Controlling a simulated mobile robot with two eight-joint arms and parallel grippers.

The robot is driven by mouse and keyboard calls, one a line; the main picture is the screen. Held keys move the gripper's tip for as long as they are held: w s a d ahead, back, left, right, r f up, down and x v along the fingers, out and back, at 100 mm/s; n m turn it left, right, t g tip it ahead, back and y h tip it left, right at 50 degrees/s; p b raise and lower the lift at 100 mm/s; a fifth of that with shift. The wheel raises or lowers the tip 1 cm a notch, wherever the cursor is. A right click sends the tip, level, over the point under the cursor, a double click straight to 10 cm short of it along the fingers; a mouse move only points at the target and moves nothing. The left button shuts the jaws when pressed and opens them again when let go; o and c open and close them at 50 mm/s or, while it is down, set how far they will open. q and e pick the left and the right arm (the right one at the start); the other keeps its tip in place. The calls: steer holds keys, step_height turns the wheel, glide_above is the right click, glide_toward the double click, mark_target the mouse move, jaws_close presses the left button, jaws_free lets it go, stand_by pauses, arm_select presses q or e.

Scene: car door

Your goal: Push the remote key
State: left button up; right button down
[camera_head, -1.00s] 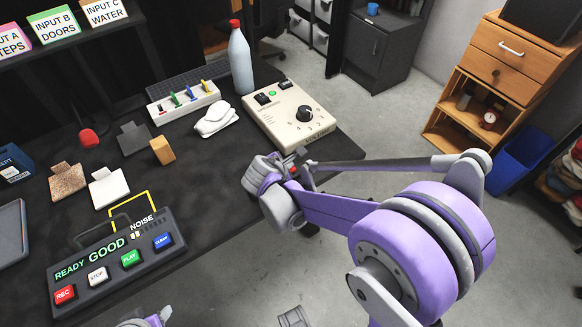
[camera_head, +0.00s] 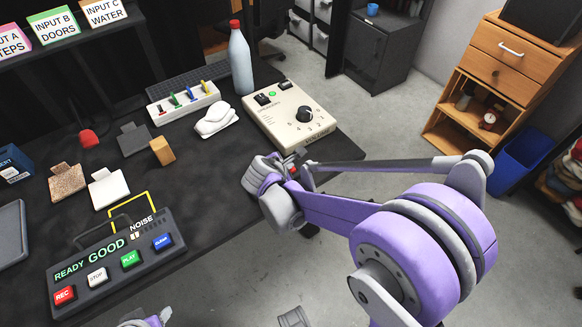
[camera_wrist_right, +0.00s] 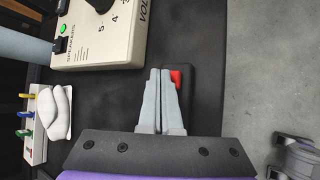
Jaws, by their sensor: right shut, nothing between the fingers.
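The remote key is a small dark block with a red button; it shows in the right wrist view (camera_wrist_right: 177,79) beside the fingertips. The same red spot shows in the head view (camera_head: 294,170) near the table edge, mostly hidden by my right gripper. My right gripper (camera_wrist_right: 160,72) is shut, its two grey fingers together and empty. Its tips overlap the left side of the key in the picture; I cannot tell whether they touch it. A purple and grey part of my left arm shows at the bottom edge of the head view, but its fingers are not clear.
A cream speaker box (camera_head: 292,116) with a knob stands just behind the right gripper. A white mouse-like object (camera_head: 215,120), a bottle (camera_head: 240,62) and a switch strip (camera_head: 184,102) stand farther left. A button panel (camera_head: 115,262) lies at the front left. The table edge is close.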

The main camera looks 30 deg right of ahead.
steer(key=shift+r, duration=0.15)
step_height(320, 180, up, 6)
steer(key=p, duration=0.4)
stand_by(0.3)
stand_by(1.8)
